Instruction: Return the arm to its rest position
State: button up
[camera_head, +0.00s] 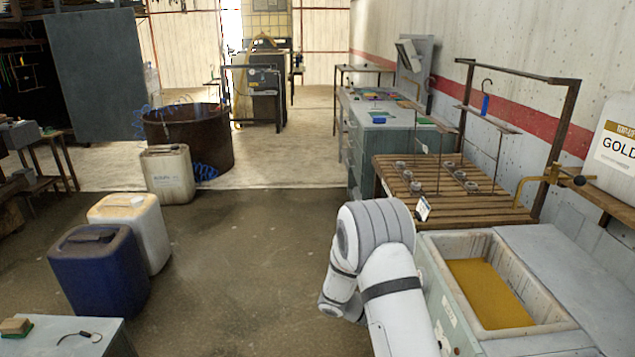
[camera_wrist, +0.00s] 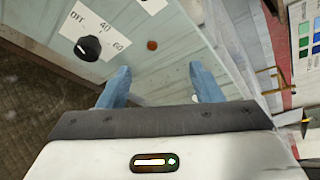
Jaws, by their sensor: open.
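My white arm rises at the lower middle of the head view, in front of a pale green cabinet with a basin. My gripper is hidden there behind the arm. In the wrist view, my gripper (camera_wrist: 160,84) shows two blue fingers set wide apart with nothing between them. Beyond the fingers is the cabinet's panel (camera_wrist: 150,60), with a black dial (camera_wrist: 89,48) at the left and a small red-brown button (camera_wrist: 152,45). I cannot tell how far the fingertips are from the panel.
The basin (camera_head: 455,262) holds yellow-orange liquid. A slatted wooden table (camera_head: 400,172) with a metal frame stands behind it. A blue jerrycan (camera_head: 98,285) and a white jerrycan (camera_head: 150,235) stand at the left. The floor (camera_head: 240,270) between them and my arm is clear.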

jog(key=s+a+r+m+t+y+p, duration=0.3)
jog(key=s+r+m+y, duration=0.4)
jog(key=s+r+m, duration=0.3)
jog(key=s+a+r+m+t+y+p, duration=0.3)
jog(key=s+a+r+m+y, duration=0.2)
jog(key=s+r+m, duration=0.6)
notch_tip(320, 180, up, 5)
jog(key=m+y, duration=0.2)
jog(key=m, duration=0.3)
jog(key=shift+s+a+m, duration=0.15)
jog(key=shift+s+m, duration=0.05)
jog(key=shift+m, duration=0.2)
